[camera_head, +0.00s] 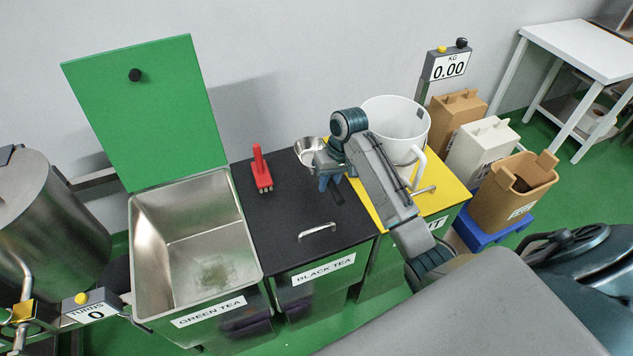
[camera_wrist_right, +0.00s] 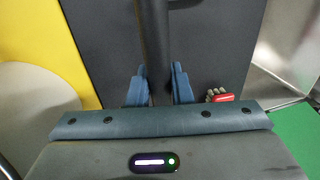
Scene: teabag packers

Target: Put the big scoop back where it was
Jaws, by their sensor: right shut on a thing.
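The big scoop has a round metal bowl (camera_head: 309,151) and a dark handle, and shows at the back right of the black lid (camera_head: 285,215) in the head view. My right gripper (camera_head: 328,180) is over the right part of that lid and shut on the scoop's handle. In the right wrist view the dark handle (camera_wrist_right: 154,45) runs between the blue fingers of the gripper (camera_wrist_right: 159,88). I cannot tell whether the scoop touches the lid. My left gripper is not in view.
A white jug (camera_head: 398,125) stands on the yellow lid (camera_head: 445,190) at right. The green tea bin (camera_head: 160,250) is open, its green lid (camera_head: 150,110) raised. Paper bags (camera_head: 482,145) stand farther right.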

